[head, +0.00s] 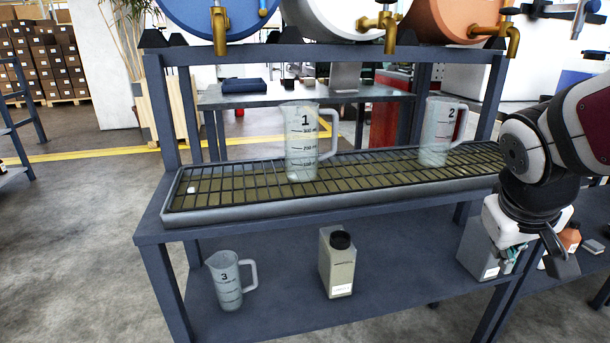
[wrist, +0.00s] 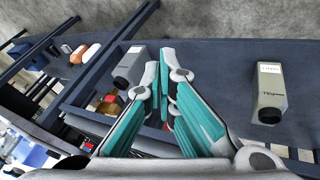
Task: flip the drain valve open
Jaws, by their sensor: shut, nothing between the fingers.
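No part is clearly marked as the drain valve. At the top right of the head view a pipe fitting with a blue lever (head: 581,18) is cut off by the frame edge; I cannot tell its setting. Brass taps hang from the drums: a left tap (head: 220,30), a middle tap (head: 388,30) and a right tap (head: 507,32). My gripper (head: 512,252) is at the lower right, beside the rack and well below the taps and lever. In the wrist view its teal fingers (wrist: 164,78) meet at the tips, shut and empty.
A drip tray (head: 235,212) with a grid holds jug 1 (head: 302,150) and jug 2 (head: 437,135). Jug 3 (head: 228,282) and a beige container (head: 338,265) stand on the lower shelf. A grey container (head: 478,255) is close to my gripper.

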